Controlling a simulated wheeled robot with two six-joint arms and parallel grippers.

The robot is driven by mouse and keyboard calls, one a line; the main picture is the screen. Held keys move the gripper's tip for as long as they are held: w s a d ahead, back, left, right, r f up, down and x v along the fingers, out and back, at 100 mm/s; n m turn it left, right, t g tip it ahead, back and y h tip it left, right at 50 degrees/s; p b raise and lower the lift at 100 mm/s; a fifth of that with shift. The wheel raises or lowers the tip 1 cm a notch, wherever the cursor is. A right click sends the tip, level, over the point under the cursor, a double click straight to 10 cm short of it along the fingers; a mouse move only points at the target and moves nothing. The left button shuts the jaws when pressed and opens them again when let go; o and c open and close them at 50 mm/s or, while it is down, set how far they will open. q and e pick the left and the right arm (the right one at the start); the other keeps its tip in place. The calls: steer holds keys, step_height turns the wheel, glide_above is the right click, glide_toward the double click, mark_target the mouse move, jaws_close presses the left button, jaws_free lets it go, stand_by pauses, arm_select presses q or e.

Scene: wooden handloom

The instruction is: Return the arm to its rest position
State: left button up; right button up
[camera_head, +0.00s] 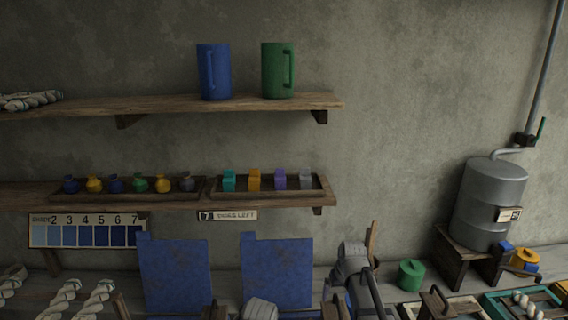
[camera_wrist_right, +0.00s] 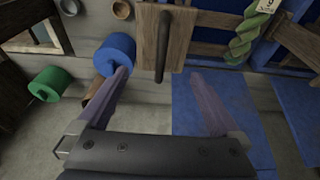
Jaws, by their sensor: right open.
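My right arm shows at the bottom of the head view, right of the blue panels, with its gripper (camera_head: 352,275) low and partly hidden by its own links. In the right wrist view the gripper (camera_wrist_right: 160,82) is open, its two fingers well apart and nothing held between them. A wooden board with a dark handle (camera_wrist_right: 162,45) lies beyond the fingertips. A blue spool (camera_wrist_right: 114,54) shows by the left fingertip; I cannot tell whether they touch. A light grey part at the bottom middle of the head view is cut off, and no left gripper can be made out.
Two blue panels (camera_head: 178,272) stand low, left of the right arm. Shelves hold a blue jug (camera_head: 214,72), a green jug (camera_head: 278,70) and small pots. A green spool (camera_head: 411,274) and a metal tank (camera_head: 488,205) are to the right. The wall between is bare.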

mark_target(339, 304)
steer(key=shift+s+b+x, duration=0.25)
steer(key=shift+b+x, duration=0.6)
steer(key=shift+x, duration=0.1)
steer(key=shift+s+b+x, duration=0.2)
steer(key=shift+b+x, duration=0.7)
steer(key=shift+x, duration=0.1)
steer(key=shift+s+b+x, duration=0.25)
steer(key=shift+b+x, duration=0.6)
steer(key=shift+x, duration=0.1)
steer(key=shift+f, duration=0.15)
